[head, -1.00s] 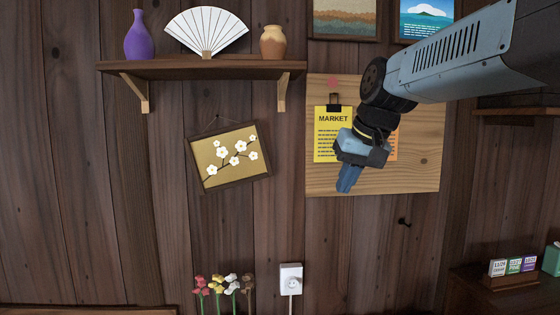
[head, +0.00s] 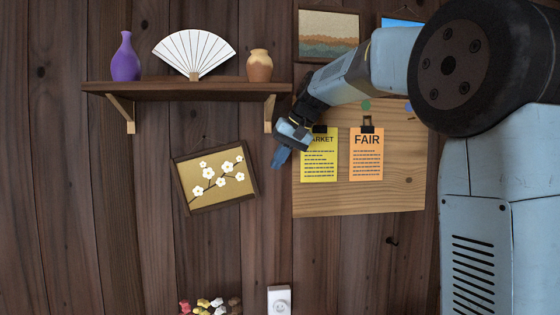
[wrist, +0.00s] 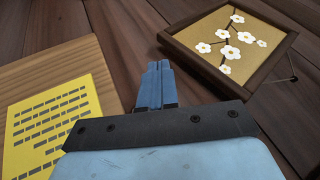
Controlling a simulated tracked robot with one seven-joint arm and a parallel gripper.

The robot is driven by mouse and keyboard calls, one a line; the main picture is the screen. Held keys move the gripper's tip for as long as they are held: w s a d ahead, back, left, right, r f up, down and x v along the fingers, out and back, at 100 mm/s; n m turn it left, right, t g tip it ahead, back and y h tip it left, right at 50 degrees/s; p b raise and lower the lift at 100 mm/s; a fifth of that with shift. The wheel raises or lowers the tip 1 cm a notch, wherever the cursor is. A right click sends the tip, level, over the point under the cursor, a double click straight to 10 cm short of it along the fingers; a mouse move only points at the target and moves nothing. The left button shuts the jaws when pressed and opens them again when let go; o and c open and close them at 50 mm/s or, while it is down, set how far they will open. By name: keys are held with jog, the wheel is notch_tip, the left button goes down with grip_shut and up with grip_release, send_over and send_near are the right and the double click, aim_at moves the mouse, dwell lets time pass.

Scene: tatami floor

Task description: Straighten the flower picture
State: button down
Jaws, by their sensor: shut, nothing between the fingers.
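The flower picture (head: 214,178) hangs on the plank wall below the shelf, a dark frame around white blossoms on a gold ground. It is tilted, its right side higher than its left in the head view. In the wrist view the flower picture (wrist: 228,40) is at the upper right. My gripper (head: 279,158) is to the right of the picture and a little above its middle, apart from it, near the left edge of the notice board. In the wrist view my gripper's blue fingers (wrist: 156,82) are together, with nothing between them.
The shelf (head: 190,88) above holds a purple vase (head: 125,58), a fan (head: 193,52) and a tan jar (head: 259,66). The notice board (head: 370,200) carries a yellow sheet (head: 319,165) and an orange sheet (head: 366,160). Flowers (head: 210,306) and an outlet (head: 279,300) are below.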

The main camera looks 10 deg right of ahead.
aim_at(260, 193)
jog(key=x, duration=0.7)
jog(key=shift+f, duration=0.15)
